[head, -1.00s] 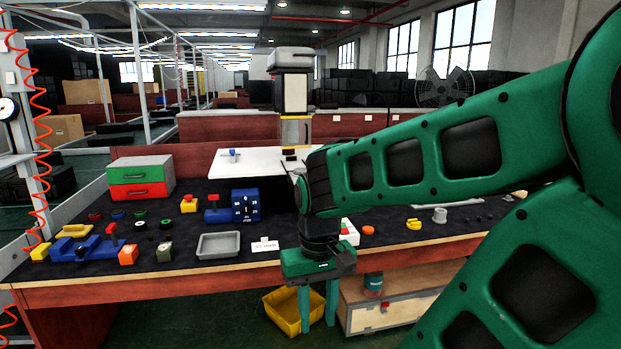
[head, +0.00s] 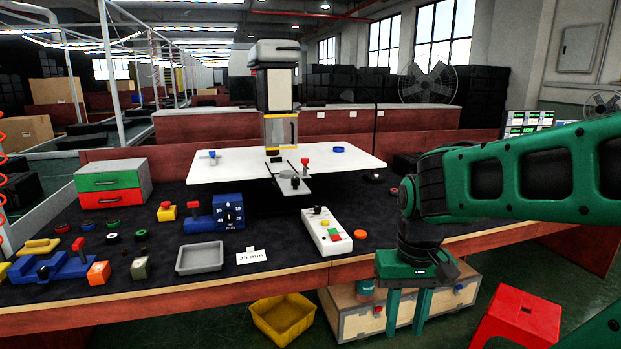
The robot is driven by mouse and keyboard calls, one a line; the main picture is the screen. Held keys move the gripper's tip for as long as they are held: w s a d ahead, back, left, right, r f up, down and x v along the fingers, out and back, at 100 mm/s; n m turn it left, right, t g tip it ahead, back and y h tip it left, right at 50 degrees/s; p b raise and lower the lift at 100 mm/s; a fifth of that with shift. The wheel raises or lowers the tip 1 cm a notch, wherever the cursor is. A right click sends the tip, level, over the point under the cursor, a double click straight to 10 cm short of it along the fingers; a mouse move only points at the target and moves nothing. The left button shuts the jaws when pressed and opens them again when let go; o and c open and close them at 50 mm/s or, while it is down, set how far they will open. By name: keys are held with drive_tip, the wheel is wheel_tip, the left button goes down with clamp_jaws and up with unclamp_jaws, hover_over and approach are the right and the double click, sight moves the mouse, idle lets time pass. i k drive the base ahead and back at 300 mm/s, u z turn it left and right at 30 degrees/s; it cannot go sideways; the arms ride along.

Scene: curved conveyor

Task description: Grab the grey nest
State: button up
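My gripper (head: 407,311) hangs fingers-down in front of the bench's front edge, with a gap between its two green fingers and nothing in it. I cannot be sure which thing is the grey nest. A shallow grey tray (head: 200,257) lies empty on the dark bench mat, well left of my gripper. A small grey round piece (head: 289,180) sits on the plate at the front of the white machine table. The grey cup-like piece seen earlier on the right of the bench is not visible now; my arm covers part of that area.
A white control box (head: 326,231) with buttons and an orange disc (head: 360,234) lie on the bench left of my arm. A "35 mm" card (head: 251,257) stands beside the tray. Below are a yellow bin (head: 283,318), a wooden cabinet (head: 350,312) and a red stool (head: 520,318).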

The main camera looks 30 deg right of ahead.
sight(285, 173)
drive_tip(key=z, duration=0.05)
drive_tip(key=i, duration=1)
drive_tip(key=u, duration=0.05)
